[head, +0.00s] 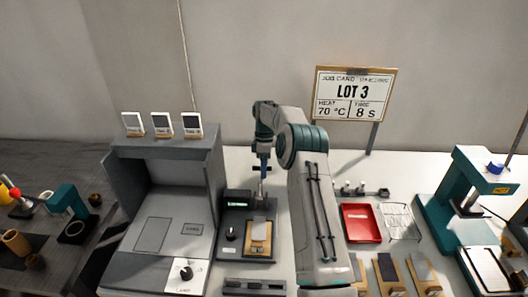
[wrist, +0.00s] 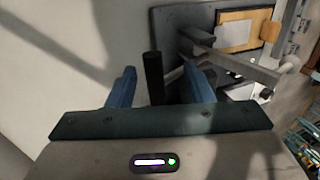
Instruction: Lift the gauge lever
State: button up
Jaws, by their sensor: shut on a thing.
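The gauge (head: 232,246) is a dark box with a small lit green display and a knob, left of my arm in the head view. A wooden plate with a grey piece (head: 259,232) lies on it; this plate (wrist: 245,32) also shows at the top right of the wrist view. My gripper (head: 264,170) points down above the gauge's back part. In the wrist view the black lever handle (wrist: 153,72) stands between the blue fingers of my gripper (wrist: 160,80), which is shut on it. The lever's lower part is hidden by my gripper.
A grey cabinet (head: 163,227) stands close on the left. A red tray (head: 361,224) and a wire rack (head: 399,221) lie right of my arm. A teal press (head: 447,205) stands farther right. A job card sign (head: 353,95) reads LOT 3, 70 °C, 8 s.

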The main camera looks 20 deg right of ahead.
jog(key=p+v, duration=0.5)
jog(key=v, duration=0.8)
jog(key=shift+r, duration=0.45)
jog(key=s+a+r+m+t+h, duration=0.1)
jog(key=a+r, duration=0.1)
jog(key=r, duration=0.3)
jog(key=s+a+r+m+t, duration=0.1)
jog(key=s+a+r, duration=0.15)
jog(key=r, duration=0.25)
jog(key=s+a+r+m+t+b, duration=0.15)
jog(key=s+a+r+m, duration=0.25)
jog(key=s+r, duration=0.4)
jog(key=s+f+m+t, duration=0.1)
jog(key=s+f+m, duration=0.1)
jog(key=s, duration=0.8)
jog(key=s+a+f+m+t+b, duration=0.1)
jog(key=s+f+m, duration=0.2)
jog(key=s, duration=0.7)
jog(key=s+f+m+t, duration=0.1)
jog(key=s+f+m, duration=0.2)
jog(key=s, duration=0.8)
jog(key=shift+a+f+b, duration=0.25)
jog(key=shift+f+b, duration=0.1)
jog(key=shift+f, duration=0.3)
